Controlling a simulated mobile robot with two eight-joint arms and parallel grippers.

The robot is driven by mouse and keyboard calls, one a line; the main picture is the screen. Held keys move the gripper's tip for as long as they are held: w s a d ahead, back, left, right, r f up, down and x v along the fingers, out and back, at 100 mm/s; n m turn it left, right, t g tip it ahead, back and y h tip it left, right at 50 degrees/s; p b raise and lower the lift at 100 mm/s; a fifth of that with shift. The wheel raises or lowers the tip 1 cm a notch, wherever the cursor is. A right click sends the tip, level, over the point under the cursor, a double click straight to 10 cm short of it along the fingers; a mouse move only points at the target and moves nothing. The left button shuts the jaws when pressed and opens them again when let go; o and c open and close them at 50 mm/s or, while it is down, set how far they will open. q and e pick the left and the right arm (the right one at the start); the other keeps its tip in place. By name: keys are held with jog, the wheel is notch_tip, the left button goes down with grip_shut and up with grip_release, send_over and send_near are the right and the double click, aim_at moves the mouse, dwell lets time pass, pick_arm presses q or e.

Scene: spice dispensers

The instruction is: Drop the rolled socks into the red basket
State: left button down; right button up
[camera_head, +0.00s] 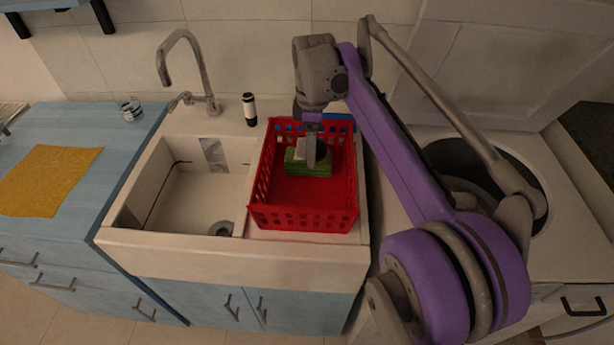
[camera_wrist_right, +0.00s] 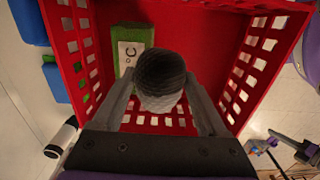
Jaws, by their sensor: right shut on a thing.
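The red basket (camera_head: 305,218) stands on the counter to the right of the sink basin, and its wall also fills much of the right wrist view (camera_wrist_right: 62,40). My right gripper (camera_head: 313,158) reaches down over the basket's opening. In the right wrist view it is shut on the rolled socks (camera_wrist_right: 160,72), a dark grey and pale ball between the two fingers. In the head view the socks are mostly hidden by the gripper. My left gripper is not in view.
A green object (camera_head: 296,168) with a white label lies inside the basket. Blue items (camera_wrist_right: 56,80) sit just outside its wall. The sink (camera_head: 190,190), tap (camera_head: 203,70) and a dark bottle (camera_head: 250,110) are to the left. A yellow cloth (camera_head: 45,182) lies on the blue counter.

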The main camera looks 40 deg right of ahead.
jog(key=o, duration=1.3)
notch_tip(320, 180, up, 11)
jog(key=shift+f+p, duration=0.1)
jog(key=shift+p, duration=0.9)
